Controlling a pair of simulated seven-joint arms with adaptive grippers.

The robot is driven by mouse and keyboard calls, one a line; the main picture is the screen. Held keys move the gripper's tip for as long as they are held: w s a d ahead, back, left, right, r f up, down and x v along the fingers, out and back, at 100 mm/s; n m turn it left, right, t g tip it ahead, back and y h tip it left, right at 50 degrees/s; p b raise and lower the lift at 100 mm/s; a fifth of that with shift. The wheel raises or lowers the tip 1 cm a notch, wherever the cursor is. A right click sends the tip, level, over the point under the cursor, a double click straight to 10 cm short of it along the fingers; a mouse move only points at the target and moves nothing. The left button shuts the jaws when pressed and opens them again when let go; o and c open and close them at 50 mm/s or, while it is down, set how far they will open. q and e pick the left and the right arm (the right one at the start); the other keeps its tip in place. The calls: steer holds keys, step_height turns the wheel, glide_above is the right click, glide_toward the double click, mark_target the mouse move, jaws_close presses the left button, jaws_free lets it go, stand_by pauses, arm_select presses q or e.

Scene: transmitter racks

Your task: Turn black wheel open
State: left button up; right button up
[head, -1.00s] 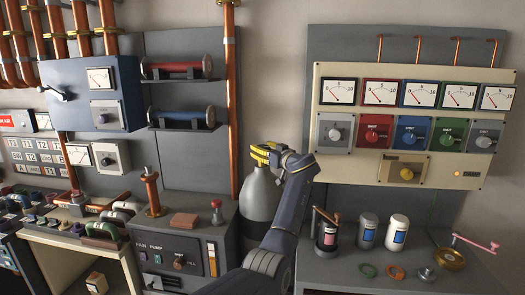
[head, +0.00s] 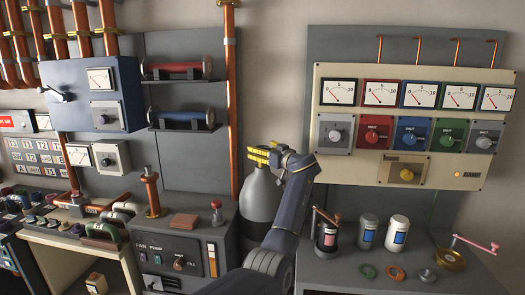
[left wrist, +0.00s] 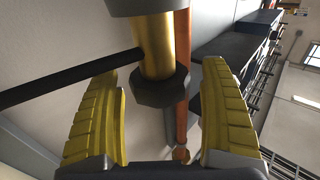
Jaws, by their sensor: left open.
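My left gripper (head: 262,157) is at the top of a grey gas bottle (head: 260,195), in front of its neck, which it hides in the head view. In the left wrist view the gripper (left wrist: 165,115) is open, with a yellow ribbed finger on each side. A black faceted knob, apparently the black wheel (left wrist: 160,92), sits on the end of a brass stem (left wrist: 153,45) between the fingers. I see a gap on both sides of it, so neither finger seems to touch it. My right gripper is not in view.
A copper pipe (head: 233,100) runs up the wall just behind the bottle. A grey pump cabinet (head: 180,260) stands to its left. A cream gauge panel (head: 400,150) is at the right, above a bench with canisters (head: 397,232). A thin black rod (left wrist: 70,78) reaches the brass stem.

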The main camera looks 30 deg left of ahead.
arm_select(q)
steer(key=v, duration=1.2)
stand_by(0.3)
